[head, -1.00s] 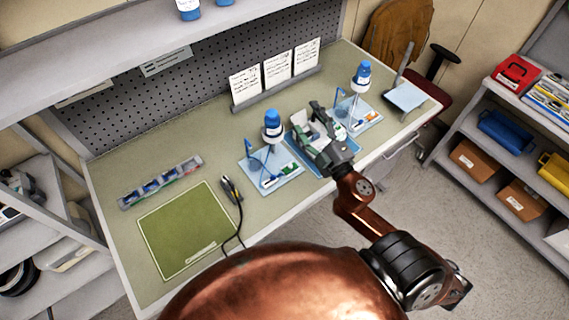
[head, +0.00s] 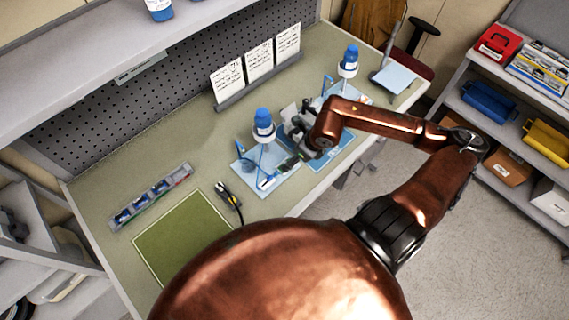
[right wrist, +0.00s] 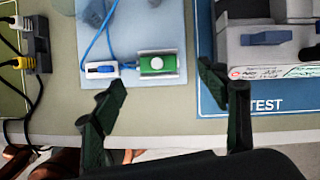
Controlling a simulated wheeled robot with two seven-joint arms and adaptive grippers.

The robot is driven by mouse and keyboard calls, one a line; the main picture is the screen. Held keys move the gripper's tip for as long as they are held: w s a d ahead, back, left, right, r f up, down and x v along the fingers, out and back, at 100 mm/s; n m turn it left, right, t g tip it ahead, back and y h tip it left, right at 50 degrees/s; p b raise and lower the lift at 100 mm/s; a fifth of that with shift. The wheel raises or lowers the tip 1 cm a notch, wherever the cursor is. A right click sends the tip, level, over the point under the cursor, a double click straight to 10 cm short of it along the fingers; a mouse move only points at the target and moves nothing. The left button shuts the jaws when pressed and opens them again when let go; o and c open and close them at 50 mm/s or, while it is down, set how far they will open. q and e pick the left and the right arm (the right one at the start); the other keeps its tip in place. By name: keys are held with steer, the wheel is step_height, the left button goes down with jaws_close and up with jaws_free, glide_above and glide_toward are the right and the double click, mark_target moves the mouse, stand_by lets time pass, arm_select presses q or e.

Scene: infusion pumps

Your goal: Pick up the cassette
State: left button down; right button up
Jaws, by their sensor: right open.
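The cassette, a small green block with a white round face (right wrist: 158,65), sits in a pale metal holder on the light-blue tray (right wrist: 165,25) in the right wrist view. A blue tube rises from a small white-and-blue piece (right wrist: 100,68) just left of it. My right gripper (right wrist: 162,82) is open and empty, its dark fingers on either side of and below the cassette in the picture, apart from it. My left gripper is not in view.
A grey device (right wrist: 270,45) stands on a blue mat marked TEST (right wrist: 212,95), close to the right finger. A blue-capped bottle (head: 264,124) stands above the left tray. Another bottle (head: 349,60) is behind my arm. A green mat (head: 185,238) lies at left.

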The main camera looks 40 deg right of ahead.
steer(key=x, duration=0.6)
steer(key=shift+w+a+f+p, duration=0.1)
steer(key=shift+a+f+p, duration=0.15)
steer(key=shift+f+p, duration=0.15)
steer(key=shift+r, duration=0.1)
steer(key=shift+c, duration=0.6)
steer(key=c, duration=1)
steer(key=shift+c, duration=0.2)
